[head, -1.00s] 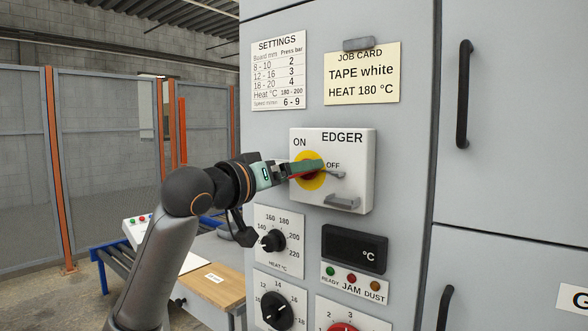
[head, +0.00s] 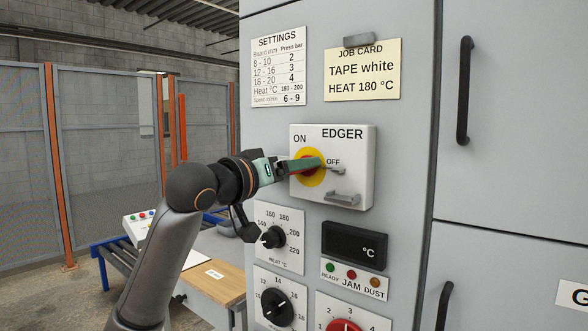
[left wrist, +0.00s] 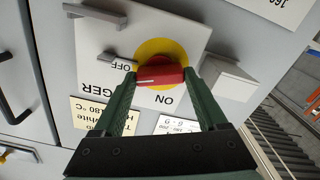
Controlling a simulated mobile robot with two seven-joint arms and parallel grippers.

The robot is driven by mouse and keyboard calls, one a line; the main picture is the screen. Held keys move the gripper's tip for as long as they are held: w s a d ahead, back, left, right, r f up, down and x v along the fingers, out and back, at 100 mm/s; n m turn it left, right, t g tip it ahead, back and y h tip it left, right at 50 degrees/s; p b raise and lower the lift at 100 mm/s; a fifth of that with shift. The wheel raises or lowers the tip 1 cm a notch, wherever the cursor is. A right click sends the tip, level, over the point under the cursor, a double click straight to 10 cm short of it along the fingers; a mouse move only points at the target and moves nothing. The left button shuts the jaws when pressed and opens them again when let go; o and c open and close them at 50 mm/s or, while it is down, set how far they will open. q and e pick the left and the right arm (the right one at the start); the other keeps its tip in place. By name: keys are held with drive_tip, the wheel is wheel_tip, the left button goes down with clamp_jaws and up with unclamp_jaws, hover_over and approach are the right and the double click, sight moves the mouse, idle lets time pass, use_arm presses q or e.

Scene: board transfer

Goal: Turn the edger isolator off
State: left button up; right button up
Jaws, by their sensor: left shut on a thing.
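The edger isolator is a white box (head: 360,150) on the grey cabinet, with a yellow disc (head: 303,180) and a red rotary handle (head: 310,161). ON is printed at its upper left and OFF at its right. My left gripper (head: 312,165) is at the handle and partly hides it. In the left wrist view the red handle (left wrist: 160,76) lies across between the two green fingertips (left wrist: 160,82), which are shut on it. A white mark shows on the handle's end nearer the OFF label. My right gripper is not in view.
A grey bracket (head: 342,198) and a small grey lever stick out of the isolator box. Below are a heat knob (head: 273,238), a dark display (head: 354,247) and indicator lamps. A roller conveyor and wooden board (head: 217,283) stand at the lower left.

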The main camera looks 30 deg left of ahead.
use_arm(q)
drive_tip(key=shift+c, duration=0.7)
drive_tip(key=m+p, duration=0.3)
drive_tip(key=m, duration=0.1)
drive_tip(key=shift+m, duration=0.3)
drive_tip(key=o, duration=1.3)
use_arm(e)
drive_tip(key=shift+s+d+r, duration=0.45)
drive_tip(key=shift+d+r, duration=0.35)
use_arm(q)
drive_tip(key=s+a+b, duration=0.1)
drive_tip(key=s+b, duration=0.2)
drive_tip(key=s, duration=0.9)
drive_tip(key=shift+s, duration=0.25)
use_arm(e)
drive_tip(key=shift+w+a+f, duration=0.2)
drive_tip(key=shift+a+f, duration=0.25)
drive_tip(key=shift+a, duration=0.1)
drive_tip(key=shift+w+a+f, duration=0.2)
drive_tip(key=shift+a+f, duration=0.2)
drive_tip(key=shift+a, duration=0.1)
